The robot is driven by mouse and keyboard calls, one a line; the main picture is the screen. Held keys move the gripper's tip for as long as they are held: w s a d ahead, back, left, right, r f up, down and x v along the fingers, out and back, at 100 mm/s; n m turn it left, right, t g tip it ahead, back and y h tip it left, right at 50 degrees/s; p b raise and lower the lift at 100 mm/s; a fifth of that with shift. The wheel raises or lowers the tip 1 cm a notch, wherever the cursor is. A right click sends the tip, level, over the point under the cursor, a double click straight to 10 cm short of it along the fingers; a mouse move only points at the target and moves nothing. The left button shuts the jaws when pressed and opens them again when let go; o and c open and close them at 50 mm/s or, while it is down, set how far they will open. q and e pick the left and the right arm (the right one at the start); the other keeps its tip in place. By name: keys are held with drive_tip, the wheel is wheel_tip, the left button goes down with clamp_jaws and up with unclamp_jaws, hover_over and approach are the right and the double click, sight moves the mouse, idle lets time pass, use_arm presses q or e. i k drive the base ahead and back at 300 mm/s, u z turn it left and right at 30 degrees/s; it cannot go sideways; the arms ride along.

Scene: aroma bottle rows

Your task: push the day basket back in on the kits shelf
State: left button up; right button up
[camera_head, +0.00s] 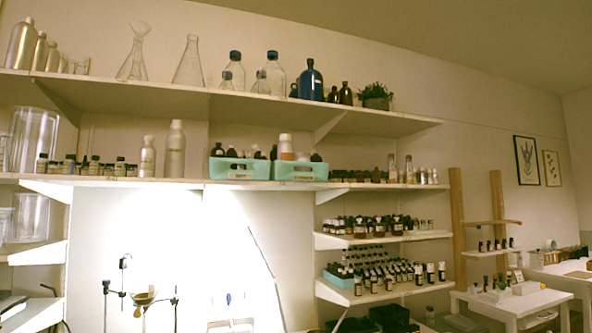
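Two teal baskets stand side by side on the long middle shelf (100,181), one on the left (238,171) and one on the right (300,173). Both hold bottles and carry a small pale label that I cannot read. A third teal basket (339,281) sits at the left end of a lower shelf (385,293), with small bottles around it. I cannot tell which one is the day basket or which shelf is the kits shelf. Neither of my grippers is in view.
An upper shelf (230,95) carries flasks and bottles. Rows of dark bottles (378,226) fill the right shelves. A lab stand with a funnel (142,298) stands below at left. A white table (520,301) and a wooden ladder rack (458,225) are at right.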

sight(232, 166)
drive_tip(key=z, duration=0.25)
drive_tip(key=k, duration=0.6)
drive_tip(key=u, duration=0.5)
drive_tip(key=i, duration=0.55)
drive_tip(key=u, duration=0.5)
drive_tip(key=i, duration=1.05)
drive_tip(key=z, duration=0.65)
